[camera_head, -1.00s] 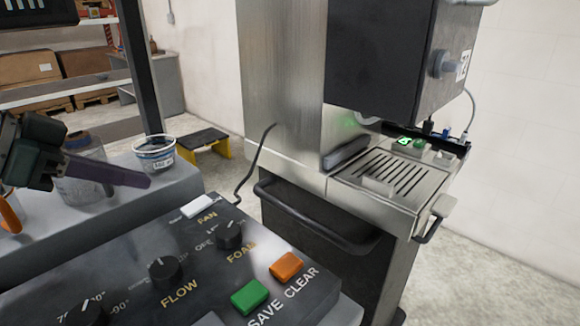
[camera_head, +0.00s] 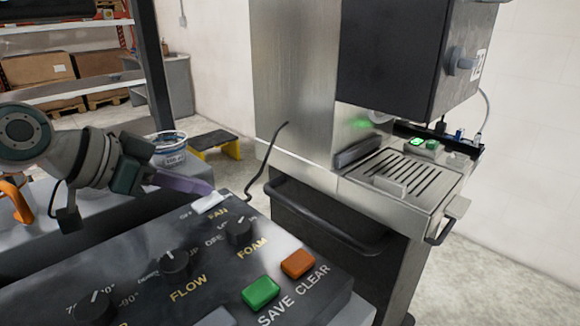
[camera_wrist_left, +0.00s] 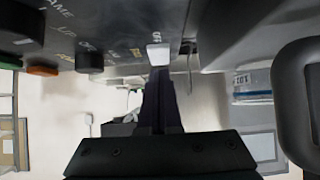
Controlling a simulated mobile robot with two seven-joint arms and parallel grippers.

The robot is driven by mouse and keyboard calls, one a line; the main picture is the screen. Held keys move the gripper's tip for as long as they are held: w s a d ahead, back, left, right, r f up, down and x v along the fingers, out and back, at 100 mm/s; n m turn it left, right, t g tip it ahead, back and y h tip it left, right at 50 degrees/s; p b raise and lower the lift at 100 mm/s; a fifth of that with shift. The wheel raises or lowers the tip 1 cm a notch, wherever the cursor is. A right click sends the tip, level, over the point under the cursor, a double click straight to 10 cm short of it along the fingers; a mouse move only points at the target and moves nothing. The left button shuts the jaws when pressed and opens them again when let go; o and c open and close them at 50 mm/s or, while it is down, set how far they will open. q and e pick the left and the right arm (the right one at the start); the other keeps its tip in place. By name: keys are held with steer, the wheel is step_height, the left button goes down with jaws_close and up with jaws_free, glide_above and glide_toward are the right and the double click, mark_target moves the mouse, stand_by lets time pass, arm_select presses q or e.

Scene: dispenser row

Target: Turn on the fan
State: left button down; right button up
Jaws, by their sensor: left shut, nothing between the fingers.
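The fan switch (camera_head: 209,203) is a white rocker at the back edge of the dark control panel (camera_head: 130,262), beside the FAN label. My left gripper (camera_head: 208,187) is shut and empty, with its purple-grey fingertips just behind and above the switch. In the left wrist view the switch (camera_wrist_left: 158,54) sits right at the tips of the shut fingers (camera_wrist_left: 159,75). I cannot tell whether the tips touch it. The lever's on or off position is not clear. My right gripper is not in view.
The panel also carries a FOAM knob (camera_head: 239,232), a FLOW knob (camera_head: 174,264), a green SAVE button (camera_head: 260,293) and an orange CLEAR button (camera_head: 298,263). A steel dispenser (camera_head: 292,95) stands behind. A tub (camera_head: 172,147) is beyond my left arm.

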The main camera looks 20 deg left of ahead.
arm_select(q)
steer(key=shift+w+d+f, duration=0.2)
steer(key=shift+w+f, duration=0.15)
steer(key=shift+w, duration=0.15)
steer(key=shift+p, duration=0.3)
steer(key=shift+w+d+f+g, duration=0.1)
steer(key=shift+w+f+g, duration=0.1)
steer(key=shift+g, duration=0.1)
steer(key=shift+s, duration=0.1)
steer(key=shift+s, duration=0.15)
